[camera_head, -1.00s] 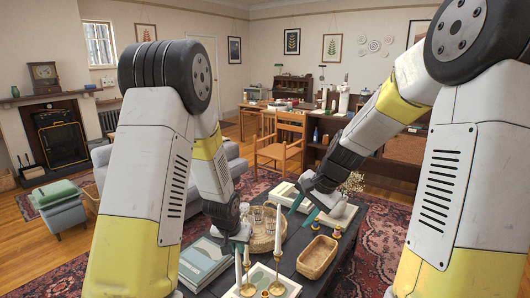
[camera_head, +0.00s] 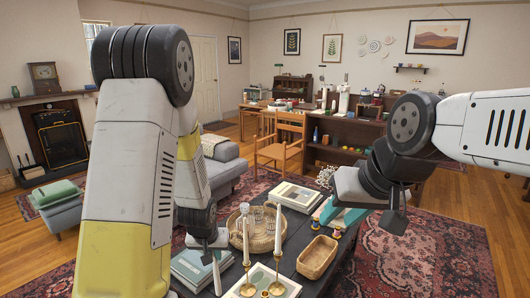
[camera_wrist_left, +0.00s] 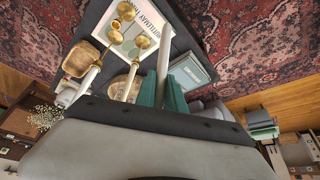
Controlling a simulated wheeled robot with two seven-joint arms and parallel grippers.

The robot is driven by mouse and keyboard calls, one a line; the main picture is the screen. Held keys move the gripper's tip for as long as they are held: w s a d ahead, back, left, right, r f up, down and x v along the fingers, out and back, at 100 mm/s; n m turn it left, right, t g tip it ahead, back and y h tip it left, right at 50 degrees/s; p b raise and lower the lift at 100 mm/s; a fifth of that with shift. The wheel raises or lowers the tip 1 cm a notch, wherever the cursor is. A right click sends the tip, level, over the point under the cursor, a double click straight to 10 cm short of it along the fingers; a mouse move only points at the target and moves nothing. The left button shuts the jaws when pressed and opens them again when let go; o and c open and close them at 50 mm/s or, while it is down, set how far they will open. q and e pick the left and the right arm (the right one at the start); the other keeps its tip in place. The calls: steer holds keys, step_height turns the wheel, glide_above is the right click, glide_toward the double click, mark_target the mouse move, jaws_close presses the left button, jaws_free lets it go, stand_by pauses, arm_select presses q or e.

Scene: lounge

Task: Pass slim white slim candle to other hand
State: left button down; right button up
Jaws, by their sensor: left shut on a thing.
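My left gripper (camera_head: 210,256) is shut on a slim white candle (camera_head: 217,278), which hangs below its fingers near the table's left side. In the left wrist view the held candle (camera_wrist_left: 162,58) stands out between the teal fingers (camera_wrist_left: 161,92). Two more white candles (camera_head: 245,242) (camera_head: 278,236) stand upright in brass candlesticks (camera_head: 277,289) to the right. My right gripper (camera_head: 338,214) is over the table's far right corner, its teal fingers apart with no candle between them. It is well away from the held candle.
The candlesticks stand close to the left gripper. Rug floor (camera_head: 440,255) is open at the right.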

steer(key=shift+o, duration=0.8)
steer(key=w+a+f+n+h, duration=0.1)
steer(key=w+a+f+n, duration=0.45)
steer(key=a, duration=0.35)
steer(key=w+a+f+n+g, duration=0.1)
steer(key=w+a+f+n, duration=0.35)
steer(key=a+n, duration=0.4)
steer(key=w+a+f+n+h, duration=0.1)
steer(key=w+a+f+n, duration=0.4)
steer(key=a, duration=0.5)
steer(key=s+a+x, duration=0.1)
steer(key=x, duration=0.8)
arm_select(q)
steer(key=w+d+r+m+g+h, duration=0.1)
steer(key=w+d+r+m+h, duration=0.2)
steer(key=w+d+r+m, duration=0.5)
steer(key=w+d+r, duration=0.1)
steer(key=d+r, duration=0.2)
steer(key=d, duration=0.2)
steer(key=shift+d+r, duration=0.2)
steer(key=shift+r, duration=0.1)
arm_select(e)
steer(key=w+d+f+n+t+h, duration=0.1)
steer(key=w+d+f+n+h, duration=0.4)
steer(key=w+d+n, duration=0.3)
steer(key=w+d+f, duration=0.1)
steer(key=w+d, duration=0.1)
steer(key=d, duration=0.1)
steer(key=shift+d+f+n+t+h, duration=0.4)
